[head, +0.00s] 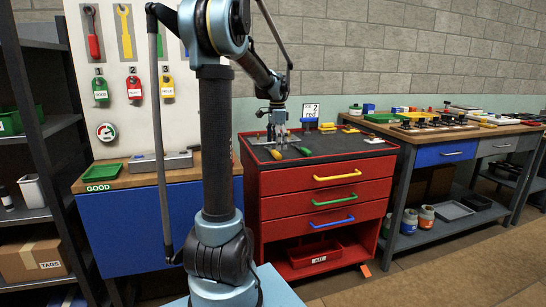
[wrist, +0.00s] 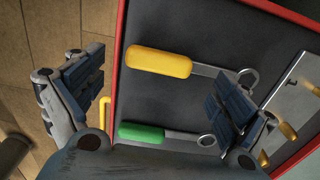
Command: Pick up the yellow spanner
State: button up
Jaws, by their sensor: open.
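The yellow spanner (wrist: 160,62) lies on the dark top of the red cabinet, with a thick yellow handle and a metal shaft ending in a ring. Its handle also shows in the head view (head: 276,154). A green-handled spanner (wrist: 141,132) lies roughly parallel to it and also shows in the head view (head: 305,151). My gripper (wrist: 160,98) is open and empty above the cabinet top. In the wrist view the yellow handle lies between and beyond the fingers, and the right finger hides part of the ring end. In the head view my gripper (head: 279,139) is just above the tools.
The red cabinet (head: 303,184) has a raised red rim. A small sign reading "2 red" (head: 311,112), yellow blocks (head: 327,127) and a light plate (head: 374,141) stand on its top. A cluttered workbench (head: 446,152) adjoins at right.

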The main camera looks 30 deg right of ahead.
aim_at(276, 152)
jog(key=shift+f, duration=1.5)
jog(key=c, duration=1.2)
jog(key=shift+c, duration=0.3)
jog(key=shift+r, duration=0.1)
notch_tip(276, 152, up, 10)
